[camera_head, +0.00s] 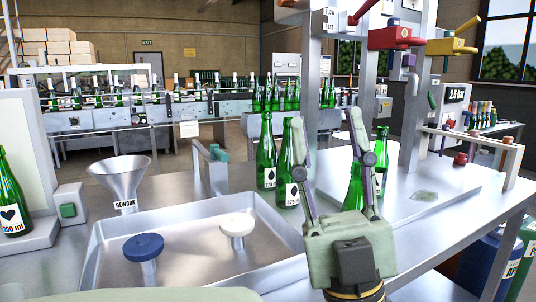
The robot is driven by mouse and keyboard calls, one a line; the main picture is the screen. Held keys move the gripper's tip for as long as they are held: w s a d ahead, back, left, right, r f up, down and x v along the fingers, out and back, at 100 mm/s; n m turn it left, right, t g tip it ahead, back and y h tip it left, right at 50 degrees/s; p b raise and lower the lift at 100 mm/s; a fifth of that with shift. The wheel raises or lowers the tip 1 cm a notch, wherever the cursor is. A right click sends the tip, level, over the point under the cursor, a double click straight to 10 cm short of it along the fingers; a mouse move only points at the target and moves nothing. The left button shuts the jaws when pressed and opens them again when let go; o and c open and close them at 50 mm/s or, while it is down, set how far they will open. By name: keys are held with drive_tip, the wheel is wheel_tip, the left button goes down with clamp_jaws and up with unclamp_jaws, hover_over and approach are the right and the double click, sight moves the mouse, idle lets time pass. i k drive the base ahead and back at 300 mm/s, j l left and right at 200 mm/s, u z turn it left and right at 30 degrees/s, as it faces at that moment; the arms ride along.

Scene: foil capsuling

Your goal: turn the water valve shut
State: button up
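No valve carries a label that I can read as water. A red lever valve (392,38) and a yellow lever valve (452,46) are mounted on the metal posts at upper right. A blue round knob (143,247) and a white round knob (236,224) stand on short stems in the metal basin at lower left. My gripper (328,122) points up and away at centre right, its two fingers spread apart with nothing visibly held. It is right of both knobs and, in the picture, below and left of the lever valves. Its fingers partly hide a green bottle (354,190).
Green bottles (266,155) stand on the steel table behind my gripper. A funnel (120,176) marked REWORK stands behind the basin (190,283). A small post with a teal-tipped handle (218,153) is behind the basin. A bottle (12,200) stands at far left.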

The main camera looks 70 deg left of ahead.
sight(216, 153)
drive_tip(key=k+l, duration=0.1)
drive_tip(key=l, duration=0.25)
drive_tip(key=k+l, duration=0.15)
drive_tip(key=l, duration=0.2)
drive_tip(key=k+l, duration=0.1)
drive_tip(key=l, duration=0.2)
drive_tip(key=k+l+u, duration=0.1)
drive_tip(key=l+u, duration=0.3)
drive_tip(key=k+l+u, duration=0.15)
drive_tip(key=u, duration=0.3)
drive_tip(key=i+j+u, duration=0.15)
drive_tip(key=u, duration=0.3)
drive_tip(key=i+j+u, duration=0.1)
drive_tip(key=u, duration=0.35)
drive_tip(key=i+u, duration=0.2)
drive_tip(key=u, duration=0.25)
drive_tip(key=k+z, duration=0.15)
drive_tip(key=i+j+z, duration=0.15)
drive_tip(key=i, duration=0.2)
drive_tip(key=i+j+z, duration=0.2)
drive_tip(key=i+j, duration=0.15)
